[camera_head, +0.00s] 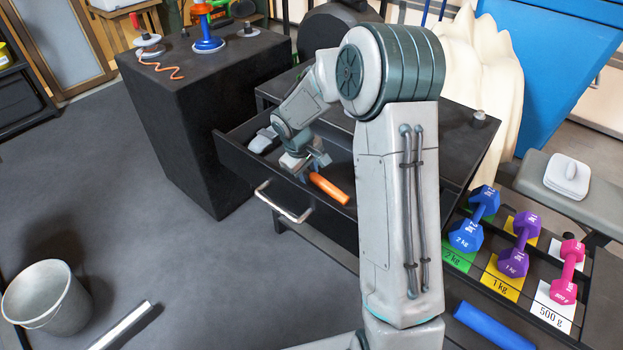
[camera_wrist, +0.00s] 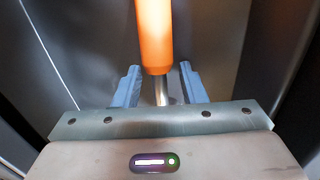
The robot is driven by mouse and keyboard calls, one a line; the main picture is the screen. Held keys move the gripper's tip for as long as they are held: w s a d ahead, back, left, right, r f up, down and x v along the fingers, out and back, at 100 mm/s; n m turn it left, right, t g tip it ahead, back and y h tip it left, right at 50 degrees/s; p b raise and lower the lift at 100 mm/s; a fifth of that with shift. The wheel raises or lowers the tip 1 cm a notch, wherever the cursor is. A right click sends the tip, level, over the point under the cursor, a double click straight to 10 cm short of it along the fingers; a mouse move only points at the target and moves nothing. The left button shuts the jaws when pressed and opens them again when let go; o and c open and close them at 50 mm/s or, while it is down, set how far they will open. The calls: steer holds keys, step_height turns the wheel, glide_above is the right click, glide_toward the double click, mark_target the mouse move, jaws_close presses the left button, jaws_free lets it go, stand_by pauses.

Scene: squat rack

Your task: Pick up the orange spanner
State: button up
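An orange-handled tool, taken as the orange spanner (camera_head: 328,188), lies in the open black drawer (camera_head: 235,160). In the wrist view its orange handle (camera_wrist: 154,35) runs up from the fingers, and a thin metal shaft (camera_wrist: 161,90) reaches down between them. Its far end is hidden by my gripper, so I cannot tell its head shape. My gripper (camera_head: 312,168) is down in the drawer at the shaft end of the tool. In the wrist view my gripper (camera_wrist: 158,84) is open, with blue fingers on both sides of the shaft and gaps visible.
A grey object (camera_head: 262,140) lies in the drawer's left part. The drawer's front has a metal handle (camera_head: 283,203). A black block (camera_head: 195,110) stands to the left. Dumbbells (camera_head: 520,245) sit on a rack at right. A bucket (camera_head: 48,298) stands on the otherwise largely clear floor.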

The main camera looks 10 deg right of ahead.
jaws_close()
steer(key=shift+r, duration=0.1)
